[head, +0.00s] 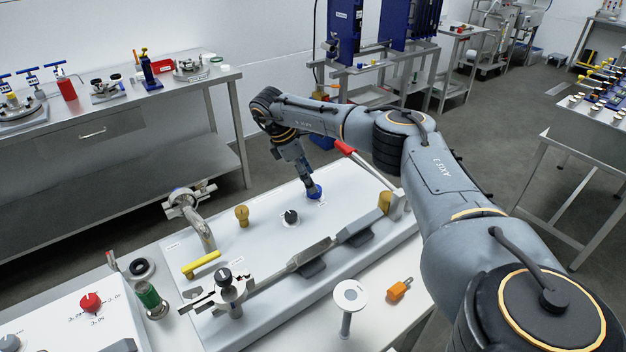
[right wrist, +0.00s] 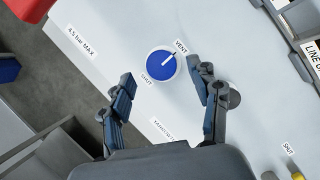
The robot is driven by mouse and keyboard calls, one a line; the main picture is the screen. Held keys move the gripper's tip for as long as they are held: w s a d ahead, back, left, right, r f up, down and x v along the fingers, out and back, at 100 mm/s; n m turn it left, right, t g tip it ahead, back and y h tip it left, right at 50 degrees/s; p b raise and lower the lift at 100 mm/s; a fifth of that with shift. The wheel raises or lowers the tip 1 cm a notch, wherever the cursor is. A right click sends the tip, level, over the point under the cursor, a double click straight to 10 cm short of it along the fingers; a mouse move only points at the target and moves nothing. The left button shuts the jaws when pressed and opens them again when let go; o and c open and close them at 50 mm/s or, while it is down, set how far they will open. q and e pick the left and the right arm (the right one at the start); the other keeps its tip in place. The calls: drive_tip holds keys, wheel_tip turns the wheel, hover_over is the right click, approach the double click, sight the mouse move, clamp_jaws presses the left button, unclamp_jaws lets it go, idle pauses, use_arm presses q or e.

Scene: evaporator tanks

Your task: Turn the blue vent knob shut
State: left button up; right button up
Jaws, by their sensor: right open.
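The blue vent knob (head: 316,193) sits on the far part of the pale panel (head: 262,265). In the right wrist view the knob (right wrist: 156,69) is round, with a white pointer line directed at the "VENT" label (right wrist: 181,46). The "SHUT" label (right wrist: 146,81) is on the opposite side of the knob. My right gripper (head: 310,184) points down at the knob. In the right wrist view its two fingers (right wrist: 162,75) are spread apart, one to each side of the knob, with clear space between them and it. My left gripper is not in view.
A bent metal pipe (head: 203,233) rises at the left. A bench (head: 110,105) with fittings stands behind.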

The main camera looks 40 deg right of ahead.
drive_tip(key=shift+x, duration=1.15)
drive_tip(key=shift+s+d+f, duration=0.1)
drive_tip(key=shift+f, duration=0.2)
drive_tip(key=shift+d+f, duration=0.1)
drive_tip(key=shift+f, duration=0.1)
drive_tip(key=c, duration=1.2)
use_arm(q)
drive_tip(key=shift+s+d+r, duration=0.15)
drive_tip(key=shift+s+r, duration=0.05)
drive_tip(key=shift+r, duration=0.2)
drive_tip(key=shift+p, duration=0.3)
